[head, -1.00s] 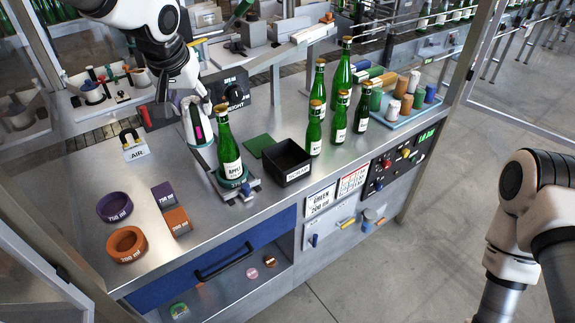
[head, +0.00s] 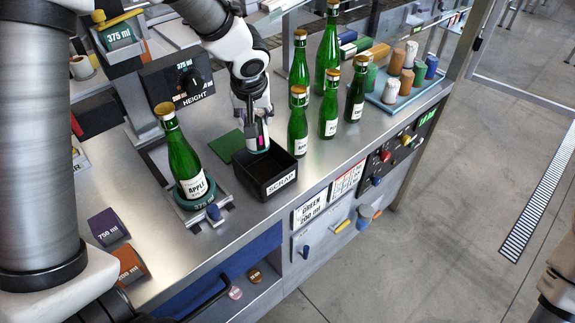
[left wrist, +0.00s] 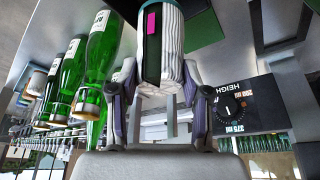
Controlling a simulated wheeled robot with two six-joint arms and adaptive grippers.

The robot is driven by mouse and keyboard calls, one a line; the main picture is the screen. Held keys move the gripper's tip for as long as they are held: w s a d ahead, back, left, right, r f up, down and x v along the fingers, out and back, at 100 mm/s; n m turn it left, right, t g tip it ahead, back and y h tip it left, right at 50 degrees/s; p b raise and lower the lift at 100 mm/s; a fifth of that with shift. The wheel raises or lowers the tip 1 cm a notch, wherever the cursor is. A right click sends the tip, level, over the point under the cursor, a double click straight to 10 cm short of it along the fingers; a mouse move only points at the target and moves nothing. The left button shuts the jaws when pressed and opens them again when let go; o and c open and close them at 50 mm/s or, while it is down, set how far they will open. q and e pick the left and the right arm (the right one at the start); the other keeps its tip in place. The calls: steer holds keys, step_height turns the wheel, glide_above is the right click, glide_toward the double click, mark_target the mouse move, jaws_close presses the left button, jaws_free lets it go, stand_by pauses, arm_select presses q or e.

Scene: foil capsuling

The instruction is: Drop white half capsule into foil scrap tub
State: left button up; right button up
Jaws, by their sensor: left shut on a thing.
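My left gripper (head: 252,98) points down and is shut on a white piece, which I take to be the white half capsule (head: 254,134). It has a dark strip and a pink patch on one side. In the left wrist view the white half capsule (left wrist: 174,55) looks ribbed and sits between the two fingers of the left gripper (left wrist: 160,95). The foil scrap tub (head: 283,182) is a black open box labelled SCRAP. In the head view the capsule's lower end overlaps the tub's back rim; its exact height above the tub is unclear.
A green bottle (head: 184,155) stands in a holder left of the tub. Several green bottles (head: 329,105) stand close behind and right of it. A green mat (head: 227,146) lies behind the tub. A tray (head: 400,104) of coloured capsules is at the back right.

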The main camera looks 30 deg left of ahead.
mark_target(255, 140)
arm_select(q)
steer(key=f, duration=0.1)
steer(key=s+f+b, duration=0.2)
steer(key=shift+d+f, duration=0.3)
steer(key=shift+f, duration=0.05)
steer(key=x, duration=0.1)
steer(key=b+x, duration=0.2)
steer(key=shift+s+d+f, duration=0.2)
steer(key=shift+s+f, duration=0.05)
steer(key=shift+f, duration=0.1)
steer(key=o, duration=0.7)
steer(key=shift+o, duration=0.3)
steer(key=shift+w+a+f, duration=0.1)
steer(key=shift+w+f, duration=0.05)
arm_select(e)
steer(key=f, duration=0.4)
steer(key=shift+s+d+f, duration=0.1)
steer(key=shift+s+f, duration=0.2)
steer(key=shift+f, duration=0.05)
